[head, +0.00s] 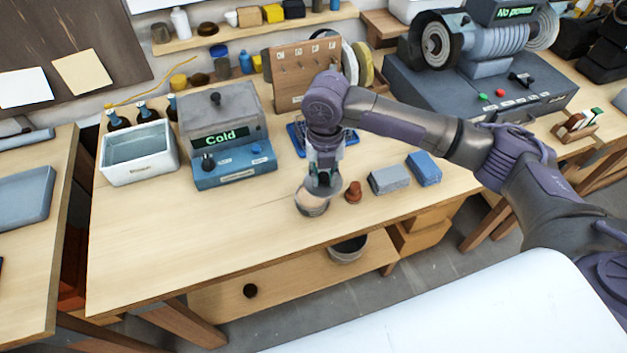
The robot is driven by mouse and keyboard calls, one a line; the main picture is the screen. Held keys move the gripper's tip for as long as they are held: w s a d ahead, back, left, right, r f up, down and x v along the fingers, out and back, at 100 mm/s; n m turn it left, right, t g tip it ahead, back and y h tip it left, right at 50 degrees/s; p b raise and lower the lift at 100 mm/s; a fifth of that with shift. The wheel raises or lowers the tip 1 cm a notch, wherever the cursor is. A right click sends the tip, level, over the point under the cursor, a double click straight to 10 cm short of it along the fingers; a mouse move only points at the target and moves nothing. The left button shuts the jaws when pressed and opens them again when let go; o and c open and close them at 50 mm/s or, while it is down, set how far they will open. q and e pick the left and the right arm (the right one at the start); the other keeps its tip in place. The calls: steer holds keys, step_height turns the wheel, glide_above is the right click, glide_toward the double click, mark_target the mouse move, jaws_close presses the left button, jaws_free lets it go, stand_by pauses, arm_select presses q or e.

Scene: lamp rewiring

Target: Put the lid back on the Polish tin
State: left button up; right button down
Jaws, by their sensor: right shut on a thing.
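The Polish tin (311,208) stands on the wooden workbench near its front edge, a low round tin with pale beige content showing at its top left. My right gripper (324,178) points down just above the tin, toward its right side. It is shut on a grey round lid (323,189), which hides part of the tin's top. I cannot tell whether the lid touches the tin. My left gripper is not in view.
A red-brown knobbed piece (354,192), a grey block (388,179) and a blue block (424,168) stand right of the tin. A blue "Cold" unit (234,165) and a white basin (138,153) are left. A blue tray (297,141) lies behind my gripper. The bench front left is clear.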

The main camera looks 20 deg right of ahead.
mark_target(312, 197)
steer(key=shift+w+a+f, duration=0.65)
steer(key=shift+w+a, duration=0.15)
steer(key=shift+a, duration=0.15)
steer(key=shift+w+f, duration=0.1)
steer(key=shift+f, duration=0.1)
step_height(312, 197, down, 3)
steer(key=shift+f+p, duration=0.1)
steer(key=shift+p, duration=0.9)
steer(key=shift+f, duration=0.3)
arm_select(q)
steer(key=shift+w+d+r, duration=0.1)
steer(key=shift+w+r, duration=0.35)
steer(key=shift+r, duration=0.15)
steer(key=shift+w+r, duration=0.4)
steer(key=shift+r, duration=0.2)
arm_select(e)
steer(key=shift+f, duration=0.1)
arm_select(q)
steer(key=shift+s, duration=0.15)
arm_select(e)
steer(key=shift+f, duration=0.1)
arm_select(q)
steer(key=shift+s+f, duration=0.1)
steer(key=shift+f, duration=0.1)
arm_select(e)
steer(key=shift+f, duration=0.4)
steer(key=c, duration=1)
jaws_free()
